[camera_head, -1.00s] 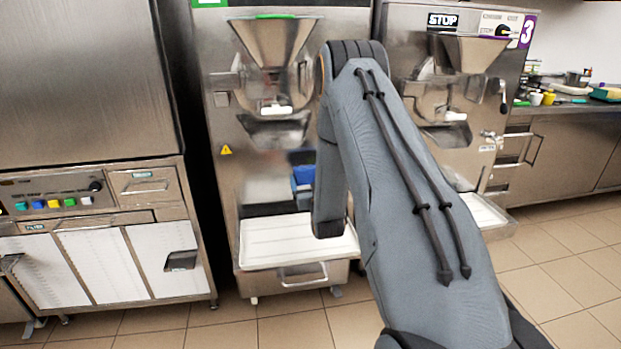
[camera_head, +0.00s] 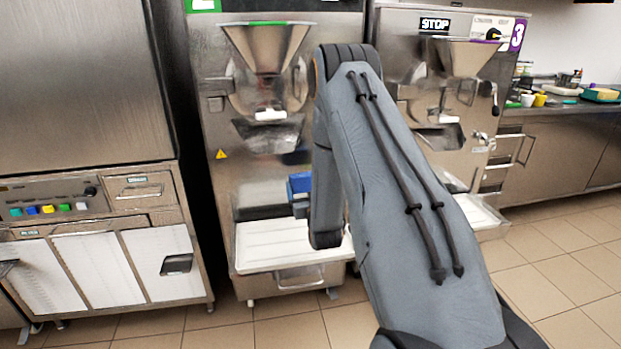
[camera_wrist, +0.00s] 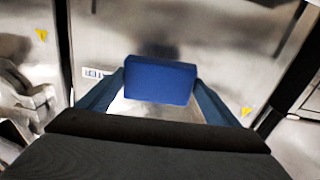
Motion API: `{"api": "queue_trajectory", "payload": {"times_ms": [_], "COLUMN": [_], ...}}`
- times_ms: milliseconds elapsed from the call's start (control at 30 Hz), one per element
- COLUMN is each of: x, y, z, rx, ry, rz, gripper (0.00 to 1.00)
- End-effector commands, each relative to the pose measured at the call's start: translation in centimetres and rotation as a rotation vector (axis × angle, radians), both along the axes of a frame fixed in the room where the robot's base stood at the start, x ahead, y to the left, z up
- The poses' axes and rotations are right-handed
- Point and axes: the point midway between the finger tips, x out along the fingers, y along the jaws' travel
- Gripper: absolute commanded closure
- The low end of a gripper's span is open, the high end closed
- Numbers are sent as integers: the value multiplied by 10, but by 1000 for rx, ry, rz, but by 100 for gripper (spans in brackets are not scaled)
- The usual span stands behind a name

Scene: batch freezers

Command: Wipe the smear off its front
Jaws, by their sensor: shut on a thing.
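The batch freezer with the green label (camera_head: 225,185) stands ahead with its steel front facing me. My gripper (camera_wrist: 160,83) is shut on a blue sponge-like block (camera_wrist: 160,80), its fingers on the block's left and right sides. The block also shows in the head view (camera_head: 299,185), in front of the freezer's lower front, above its tray; my arm hides part of it. In the wrist view the steel panel (camera_wrist: 225,50) lies behind the block. A dark, blurred patch shows above the block; I cannot tell whether it is smear or reflection. Contact with the panel is unclear.
A white tray (camera_head: 265,247) juts out below the freezer's front. A second freezer marked 3 (camera_head: 400,70) stands to the right, with a cluttered counter (camera_head: 560,105) beyond. A steel cabinet with coloured buttons (camera_head: 130,205) stands left. The tiled floor in front is clear.

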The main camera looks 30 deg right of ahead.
Motion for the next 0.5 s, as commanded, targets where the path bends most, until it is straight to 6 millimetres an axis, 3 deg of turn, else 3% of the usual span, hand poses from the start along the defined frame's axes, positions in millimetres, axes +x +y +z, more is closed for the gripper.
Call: {"api": "queue_trajectory", "payload": {"times_ms": [267,500], "x": [9,32], "y": [-3,-9], "z": [2,8], "rx": [-1,-1], "ry": [-3,-3], "rz": [0,-1], "gripper": [36,36]}}
